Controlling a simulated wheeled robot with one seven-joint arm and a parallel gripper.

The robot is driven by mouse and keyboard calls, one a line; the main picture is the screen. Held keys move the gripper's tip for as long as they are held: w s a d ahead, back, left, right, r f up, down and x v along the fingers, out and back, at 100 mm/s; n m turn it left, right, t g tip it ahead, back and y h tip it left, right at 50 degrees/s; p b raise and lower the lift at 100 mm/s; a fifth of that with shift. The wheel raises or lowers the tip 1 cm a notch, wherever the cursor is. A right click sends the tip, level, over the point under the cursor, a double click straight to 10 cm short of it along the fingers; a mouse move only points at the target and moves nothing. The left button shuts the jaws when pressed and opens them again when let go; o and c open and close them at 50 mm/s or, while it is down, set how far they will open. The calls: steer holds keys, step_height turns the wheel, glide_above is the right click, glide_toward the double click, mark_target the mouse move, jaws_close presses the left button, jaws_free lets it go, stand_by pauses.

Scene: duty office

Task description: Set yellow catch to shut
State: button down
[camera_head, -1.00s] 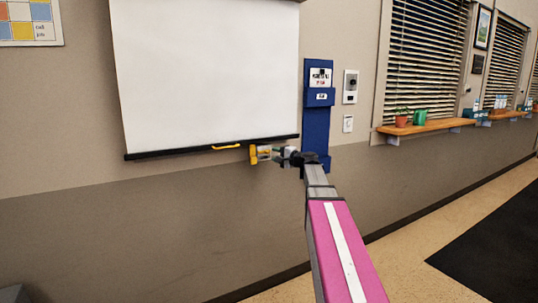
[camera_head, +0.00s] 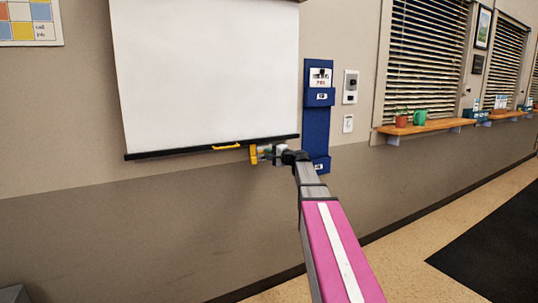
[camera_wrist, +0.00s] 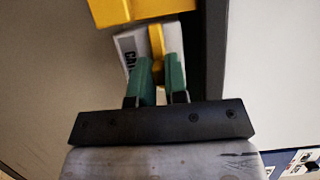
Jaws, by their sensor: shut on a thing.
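The yellow catch shows in the wrist view as a thin yellow lever (camera_wrist: 157,42) beside a white plate (camera_wrist: 132,45) with partly hidden lettering. My gripper (camera_wrist: 162,66) has its two green fingers shut on this lever. A larger yellow block (camera_wrist: 140,10) is just beyond it at the top of the wrist view. In the head view the yellow block (camera_head: 253,154) is at the lower right end of the white screen, and my gripper (camera_head: 266,153) reaches it from the right. The lever itself is too small to make out there.
The white screen (camera_head: 205,75) has a dark bottom bar with a yellow pull handle (camera_head: 227,147) left of the catch. A blue wall holder (camera_head: 317,125) is close behind my arm. A wooden shelf (camera_head: 425,126) with pots is farther right.

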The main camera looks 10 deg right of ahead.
steer(key=a, duration=0.1)
steer(key=s+a, duration=0.1)
steer(key=a, duration=0.1)
steer(key=shift+s+a, duration=0.1)
steer(key=shift+a, duration=0.15)
steer(key=c, duration=1.1)
jaws_free()
steer(key=shift+c, duration=0.2)
steer(key=v, duration=1)
steer(key=shift+s+d, duration=0.2)
steer(key=shift+s, duration=0.1)
